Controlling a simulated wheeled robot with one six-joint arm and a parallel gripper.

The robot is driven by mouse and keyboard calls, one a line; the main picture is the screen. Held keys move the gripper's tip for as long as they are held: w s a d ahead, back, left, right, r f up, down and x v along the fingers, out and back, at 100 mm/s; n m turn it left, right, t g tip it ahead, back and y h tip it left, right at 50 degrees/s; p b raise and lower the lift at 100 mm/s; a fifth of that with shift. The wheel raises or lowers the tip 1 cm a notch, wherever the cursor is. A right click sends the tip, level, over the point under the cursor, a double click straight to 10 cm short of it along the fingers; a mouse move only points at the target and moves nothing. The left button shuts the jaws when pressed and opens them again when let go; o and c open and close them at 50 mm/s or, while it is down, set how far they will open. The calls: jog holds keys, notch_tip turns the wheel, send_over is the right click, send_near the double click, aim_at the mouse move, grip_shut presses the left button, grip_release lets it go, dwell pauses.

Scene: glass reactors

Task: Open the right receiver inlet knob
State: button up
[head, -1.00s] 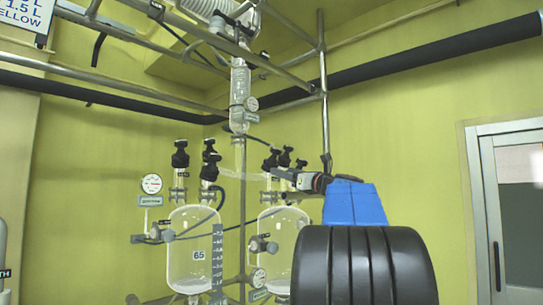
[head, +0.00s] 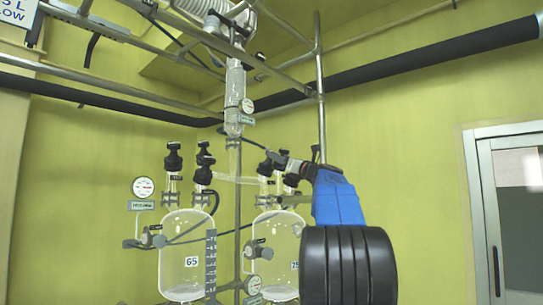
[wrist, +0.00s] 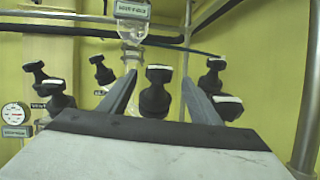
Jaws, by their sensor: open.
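The right glass receiver (head: 272,243), labelled 75, stands beside the left receiver (head: 186,250), labelled 65. Black knobs (head: 265,168) top the right receiver's necks, partly hidden by my gripper (head: 276,156). In the wrist view my gripper (wrist: 157,92) is open, its two grey fingers pointing away. One black knob with a white top (wrist: 155,92) shows between the fingers, apart from both in the picture. I cannot tell how deep it lies between them. Which knob is the right receiver's inlet cannot be read from labels.
More black knobs flank the fingers, at left (wrist: 55,95) and right (wrist: 228,105). A vertical metal pole (head: 320,100) rises behind my arm. A glass condenser (head: 234,95) hangs above the receivers. A pressure gauge (head: 143,187) is at left.

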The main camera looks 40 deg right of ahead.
jog(key=x, duration=0.6)
jog(key=shift+w+r, duration=0.1)
jog(key=shift+w, duration=0.15)
jog(key=c, duration=1.1)
